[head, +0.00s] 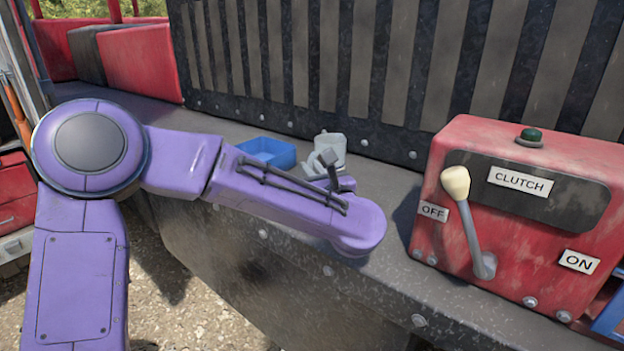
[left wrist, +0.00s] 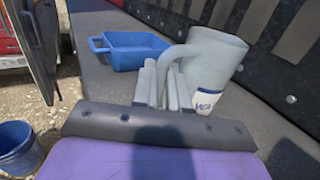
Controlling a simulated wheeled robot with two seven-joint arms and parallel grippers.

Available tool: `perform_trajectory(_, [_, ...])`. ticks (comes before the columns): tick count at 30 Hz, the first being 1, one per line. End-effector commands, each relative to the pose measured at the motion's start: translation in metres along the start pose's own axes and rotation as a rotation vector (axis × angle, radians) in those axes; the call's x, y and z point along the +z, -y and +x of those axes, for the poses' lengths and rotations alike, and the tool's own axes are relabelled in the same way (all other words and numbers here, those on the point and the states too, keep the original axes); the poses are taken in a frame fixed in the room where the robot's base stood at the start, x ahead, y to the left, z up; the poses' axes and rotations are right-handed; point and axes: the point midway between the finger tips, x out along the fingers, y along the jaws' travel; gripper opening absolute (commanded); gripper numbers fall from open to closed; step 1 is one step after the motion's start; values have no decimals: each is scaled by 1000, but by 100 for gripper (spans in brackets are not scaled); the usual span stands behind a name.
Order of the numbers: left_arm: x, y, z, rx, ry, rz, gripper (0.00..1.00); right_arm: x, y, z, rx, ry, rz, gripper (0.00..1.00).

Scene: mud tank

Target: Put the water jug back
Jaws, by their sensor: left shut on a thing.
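The water jug (head: 331,146) is pale grey-white, with a blue band and lettering that show in the left wrist view (left wrist: 212,72). It is at the dark metal ledge (head: 395,185), in front of the ribbed panel. My left gripper (left wrist: 168,86) is shut on the jug's handle, on the jug's left side in the left wrist view. In the head view my purple forearm partly hides the gripper and the jug's lower part. I cannot tell whether the jug's base touches the ledge. My right gripper is not in view.
A shallow blue tray (head: 268,152) sits on the ledge left of the jug. A red clutch box (head: 520,220) with a lever (head: 466,215) stands to the right. The ribbed panel (head: 400,70) rises behind. A blue bucket (left wrist: 18,145) stands on the gravel.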

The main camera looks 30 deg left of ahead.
Motion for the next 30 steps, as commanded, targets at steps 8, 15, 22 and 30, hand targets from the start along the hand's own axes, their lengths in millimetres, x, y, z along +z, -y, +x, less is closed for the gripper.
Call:
perform_trajectory(8, [-32,0,0,0,0,0,0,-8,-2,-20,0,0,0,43])
perform_trajectory(15, [-34,0,0,1,0,-1,0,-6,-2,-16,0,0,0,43])
perform_trajectory(22, [-36,0,0,1,-1,1,39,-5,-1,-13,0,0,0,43])
perform_trajectory(30, [-35,0,0,1,-1,1,39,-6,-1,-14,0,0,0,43])
